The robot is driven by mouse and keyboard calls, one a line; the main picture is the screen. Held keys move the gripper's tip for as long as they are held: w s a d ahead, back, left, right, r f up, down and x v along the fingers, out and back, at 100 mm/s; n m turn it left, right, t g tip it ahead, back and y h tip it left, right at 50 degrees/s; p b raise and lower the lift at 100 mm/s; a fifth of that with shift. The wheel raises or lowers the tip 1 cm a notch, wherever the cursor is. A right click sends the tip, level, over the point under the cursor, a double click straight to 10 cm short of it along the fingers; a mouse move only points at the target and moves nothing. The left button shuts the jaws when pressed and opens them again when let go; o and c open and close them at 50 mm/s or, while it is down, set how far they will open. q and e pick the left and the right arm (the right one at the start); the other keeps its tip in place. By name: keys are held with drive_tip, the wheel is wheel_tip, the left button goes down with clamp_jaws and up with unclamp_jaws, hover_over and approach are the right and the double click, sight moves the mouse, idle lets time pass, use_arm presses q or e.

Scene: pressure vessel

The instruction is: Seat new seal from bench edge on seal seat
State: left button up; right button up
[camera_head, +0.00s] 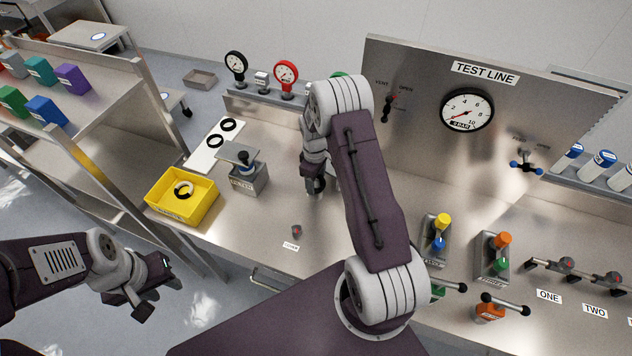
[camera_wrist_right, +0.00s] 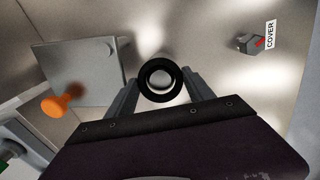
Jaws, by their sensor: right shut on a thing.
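A black ring seal (camera_wrist_right: 160,80) sits between the fingertips of my right gripper (camera_wrist_right: 159,88) in the right wrist view. The gripper is shut on it, and a pale round shape shows through its middle. In the head view my right gripper (camera_head: 315,187) points down over the bench, left of my arm; the seal cannot be made out there. Two more black ring seals (camera_head: 228,125) (camera_head: 215,141) lie on a white strip at the bench's left edge. I cannot tell which thing is the seal seat. My left gripper (camera_head: 152,296) is open and empty, off the bench at lower left.
A yellow tray (camera_head: 163,211) holding a ring stands by a grey block (camera_head: 249,181) with a plate on top. A small knob (camera_head: 297,231) stands by the COVER label. The right wrist view shows a grey plate (camera_wrist_right: 85,65) and an orange knob (camera_wrist_right: 62,104).

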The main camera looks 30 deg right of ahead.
drive_tip(key=r, duration=0.1)
drive_tip(key=r+b, duration=0.1)
drive_tip(key=r, duration=0.1)
drive_tip(key=shift+s+r+b, duration=0.3)
drive_tip(key=shift+r, duration=0.1)
drive_tip(key=s+d+r+b, duration=0.1)
drive_tip(key=s+r+b, duration=0.1)
drive_tip(key=s+r, duration=0.4)
drive_tip(key=s, duration=0.5)
drive_tip(key=shift+d+r, duration=0.3)
drive_tip(key=shift+r, duration=0.05)
